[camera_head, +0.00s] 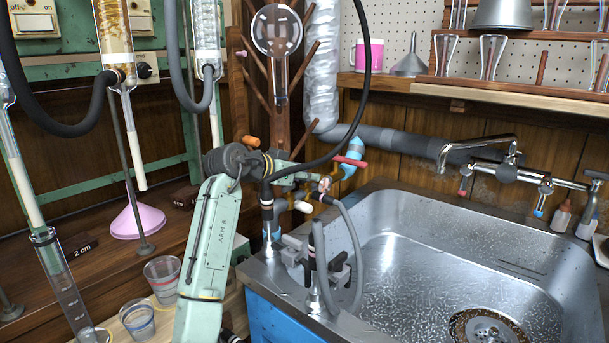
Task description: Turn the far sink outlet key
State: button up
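My pale green arm (207,262) rises from the bottom of the picture and bends at a dark joint towards the crowded sink corner. Its far end is hard to separate from the fittings there. Grey jaw-like parts beside an upright grey tube seem to be my gripper (318,264), but whether they are open or shut on anything is unclear. Behind the arm end are a red key (350,161) by a light blue fitting, an orange key (250,141) and a white knob (303,207). Which of these is the far sink outlet key cannot be told.
A steel sink (415,235) fills the right, with a swivel tap (480,150) behind it. A black hose (360,95) hangs over the corner and a grey hose (354,235) loops beside the sink. Glass beakers (162,278) and a pink funnel (138,220) stand on the left.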

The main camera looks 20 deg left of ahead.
jog(key=v, duration=1.2)
dwell(0.4)
